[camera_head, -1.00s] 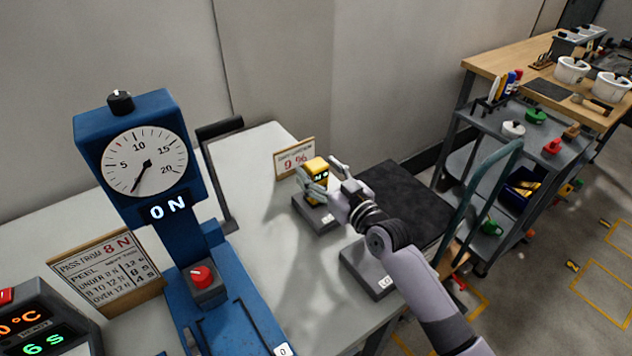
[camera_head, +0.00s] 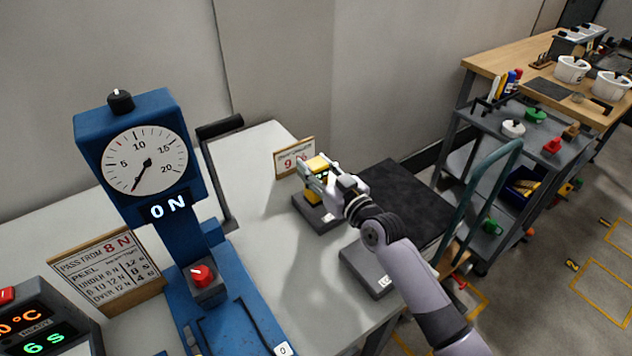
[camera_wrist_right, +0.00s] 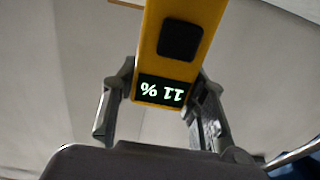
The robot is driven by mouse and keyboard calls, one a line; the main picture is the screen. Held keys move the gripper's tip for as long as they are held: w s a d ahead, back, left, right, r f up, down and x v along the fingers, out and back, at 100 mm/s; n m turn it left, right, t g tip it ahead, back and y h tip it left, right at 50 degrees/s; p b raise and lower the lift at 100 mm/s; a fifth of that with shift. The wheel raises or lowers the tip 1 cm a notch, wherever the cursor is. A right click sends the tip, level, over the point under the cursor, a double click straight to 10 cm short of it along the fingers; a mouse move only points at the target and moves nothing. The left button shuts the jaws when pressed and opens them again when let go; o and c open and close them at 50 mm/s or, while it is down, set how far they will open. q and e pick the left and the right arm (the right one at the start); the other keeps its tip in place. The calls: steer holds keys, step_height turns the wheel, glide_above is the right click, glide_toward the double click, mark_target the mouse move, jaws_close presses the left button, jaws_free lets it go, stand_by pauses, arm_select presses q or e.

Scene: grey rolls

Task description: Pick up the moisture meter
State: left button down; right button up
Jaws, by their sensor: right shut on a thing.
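The moisture meter (camera_head: 318,166) is a small yellow block with a dark display, at the far part of the grey-white table in the head view. It stands on or just over a dark grey stand (camera_head: 316,215); the contact is hidden. My right gripper (camera_head: 317,176) is shut on the meter, with its fingers on either side. In the right wrist view the yellow meter (camera_wrist_right: 183,15) lies between the two fingers (camera_wrist_right: 160,100). Its display reads 11 %, upside down, beside a dark square pad. My left gripper is not in view.
A small sign (camera_head: 294,158) stands right behind the meter. A blue force gauge (camera_head: 145,160) reading 0 N stands to the left. A black mat (camera_head: 405,205) and another grey block (camera_head: 368,268) lie to the right. A cart (camera_head: 520,150) stands beyond.

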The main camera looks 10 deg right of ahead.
jaws_close()
steer(key=shift+r, duration=0.15)
